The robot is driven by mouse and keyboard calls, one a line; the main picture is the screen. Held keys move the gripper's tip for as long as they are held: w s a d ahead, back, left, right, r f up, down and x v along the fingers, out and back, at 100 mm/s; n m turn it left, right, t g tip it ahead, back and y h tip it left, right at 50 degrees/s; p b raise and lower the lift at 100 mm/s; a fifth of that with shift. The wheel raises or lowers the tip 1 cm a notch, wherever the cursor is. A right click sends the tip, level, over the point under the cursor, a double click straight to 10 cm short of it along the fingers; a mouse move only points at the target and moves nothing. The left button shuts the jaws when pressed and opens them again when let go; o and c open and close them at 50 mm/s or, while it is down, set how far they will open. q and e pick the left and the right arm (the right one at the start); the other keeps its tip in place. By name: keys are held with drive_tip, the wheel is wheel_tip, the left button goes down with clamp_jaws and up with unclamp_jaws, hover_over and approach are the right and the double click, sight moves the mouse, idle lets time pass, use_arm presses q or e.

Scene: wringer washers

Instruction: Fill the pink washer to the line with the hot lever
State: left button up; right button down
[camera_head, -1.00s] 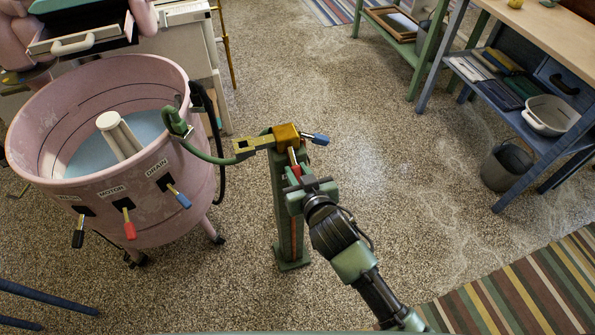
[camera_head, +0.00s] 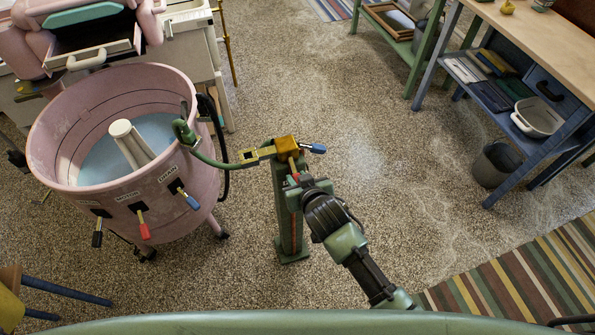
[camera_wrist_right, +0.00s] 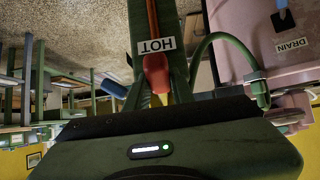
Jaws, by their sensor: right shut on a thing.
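The pink washer (camera_head: 122,180) stands at the left of the head view. Pale blue water (camera_head: 108,160) lies in its tub around a white agitator (camera_head: 132,143). Dark lines ring the inner wall; I cannot tell exactly how the water sits against them. A green hose (camera_head: 222,163) hooks over the tub's rim from a brass tap (camera_head: 287,147) on a green post. My right gripper (camera_head: 299,181) is shut on the red hot lever (camera_wrist_right: 156,73) below the HOT label (camera_wrist_right: 157,46); its fingertips are partly hidden. My left gripper is out of view.
The washer front has a black lever (camera_head: 97,237), a red motor lever (camera_head: 144,230) and a blue drain lever (camera_head: 190,201). A blue tap lever (camera_head: 316,148) points right. A bench (camera_head: 530,50) and a bucket (camera_head: 495,166) stand right. Floor between is clear.

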idle(0.3)
drive_tip(key=c, duration=1.2)
unclamp_jaws()
drive_tip(key=v, duration=0.8)
